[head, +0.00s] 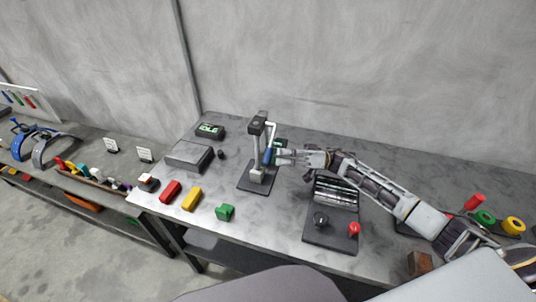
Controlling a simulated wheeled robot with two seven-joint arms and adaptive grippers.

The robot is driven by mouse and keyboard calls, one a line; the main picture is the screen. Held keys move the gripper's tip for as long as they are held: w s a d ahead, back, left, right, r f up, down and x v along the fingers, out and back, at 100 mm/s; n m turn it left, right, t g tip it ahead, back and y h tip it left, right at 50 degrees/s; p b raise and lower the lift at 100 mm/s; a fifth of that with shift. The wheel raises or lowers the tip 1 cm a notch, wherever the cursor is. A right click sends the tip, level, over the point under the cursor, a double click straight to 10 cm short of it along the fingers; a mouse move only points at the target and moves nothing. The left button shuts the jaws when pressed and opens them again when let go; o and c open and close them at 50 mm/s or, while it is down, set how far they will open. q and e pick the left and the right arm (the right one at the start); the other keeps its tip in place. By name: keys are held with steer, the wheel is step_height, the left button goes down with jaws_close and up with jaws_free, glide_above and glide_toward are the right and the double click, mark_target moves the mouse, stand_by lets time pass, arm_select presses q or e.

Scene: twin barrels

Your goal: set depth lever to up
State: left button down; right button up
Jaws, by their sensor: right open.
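A small grey press-like stand (257,160) on a dark base plate is near the middle of the table in the head view. No label shows which lever is the depth lever. My left gripper is not in view.
A grey box (189,155) and an IDLE display (210,130) are left of the stand. Red (170,191), yellow (191,198) and green (225,212) blocks line the front edge.

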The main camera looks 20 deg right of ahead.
mark_target(268, 155)
steer(key=x, duration=0.3)
steer(key=shift+r, duration=0.1)
steer(key=shift+a+r+p, duration=0.1)
steer(key=shift+a+p, duration=0.2)
steer(key=shift+a, duration=0.25)
steer(key=shift+c, duration=0.8)
steer(key=c, duration=0.5)
jaws_close()
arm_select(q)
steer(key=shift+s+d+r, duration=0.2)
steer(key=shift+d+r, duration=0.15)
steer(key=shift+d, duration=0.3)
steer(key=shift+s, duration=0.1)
